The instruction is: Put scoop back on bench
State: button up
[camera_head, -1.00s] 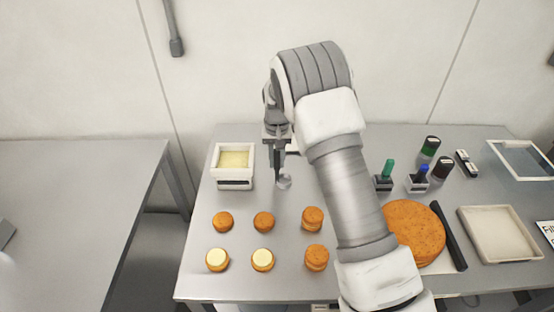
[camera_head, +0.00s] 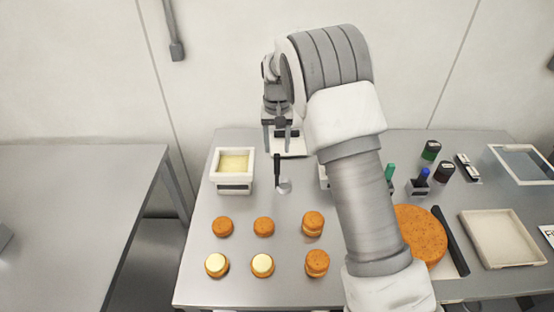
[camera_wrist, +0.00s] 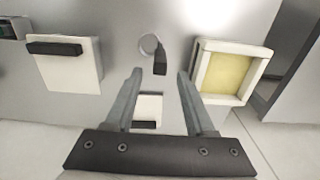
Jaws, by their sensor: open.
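The scoop (camera_head: 279,170), with a black handle and a small round metal bowl, rests on the grey bench (camera_head: 285,207), just right of the white tub. It also shows in the wrist view (camera_wrist: 160,62), beyond and between my fingertips, touching neither. My gripper (camera_head: 279,149) is open and empty, raised above the bench behind the scoop. Its two spread fingers also show in the wrist view (camera_wrist: 160,72).
A white tub of pale filling (camera_head: 233,188) stands left of the scoop. Several small round cakes (camera_head: 264,227) sit in front, two with cream tops (camera_head: 262,264). Stamps (camera_head: 421,182), a large orange round (camera_head: 421,232) and a tray (camera_head: 500,239) lie right.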

jog(key=shift+r, duration=2.3)
jog(key=s+d+r+t, duration=0.1)
jog(key=s+d+r, duration=0.3)
jog(key=s+r, duration=0.35)
jog(key=s+d+r+t, duration=0.1)
jog(key=s+d+r, duration=0.4)
jog(key=s+r, duration=0.25)
jog(key=s+d+t, duration=0.1)
jog(key=s+d, duration=0.1)
jog(key=s, duration=0.7)
jog(key=s+d+t, duration=0.2)
jog(key=s+d, duration=0.1)
jog(key=s, duration=0.7)
jog(key=shift+f+t, duration=0.3)
